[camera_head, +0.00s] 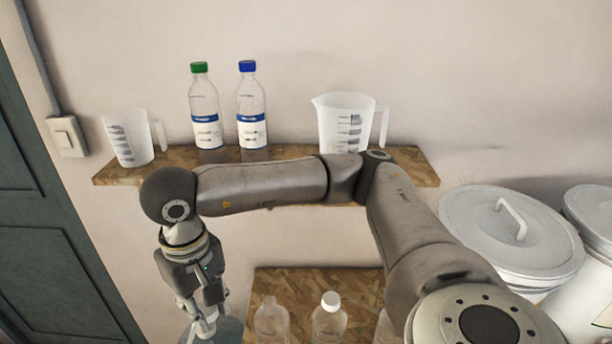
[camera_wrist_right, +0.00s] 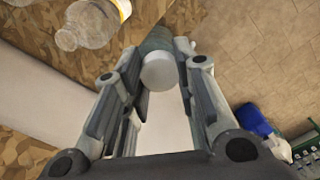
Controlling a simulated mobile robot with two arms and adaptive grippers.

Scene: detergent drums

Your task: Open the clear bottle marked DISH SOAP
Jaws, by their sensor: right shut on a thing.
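My right gripper (camera_head: 203,325) is at the lower left of the head view, left of the lower shelf. In the right wrist view its fingers (camera_wrist_right: 158,73) are shut on a round white cap (camera_wrist_right: 160,75). A clear bottle with no cap (camera_head: 271,322) stands on the lower shelf, right of the gripper. A clear bottle with a bare neck and yellowish label (camera_wrist_right: 92,24) is at the upper left of the wrist view, apart from the fingers. Another clear bottle with a white cap (camera_head: 329,321) stands to the right. I cannot read DISH SOAP on any. My left gripper is out of view.
The upper shelf (camera_head: 410,165) holds two measuring jugs, a green-capped bottle (camera_head: 205,112) and a blue-capped bottle (camera_head: 250,110). White lidded drums (camera_head: 510,235) stand at the right. A teal object (camera_head: 230,332) is below the gripper. My right arm crosses before the upper shelf.

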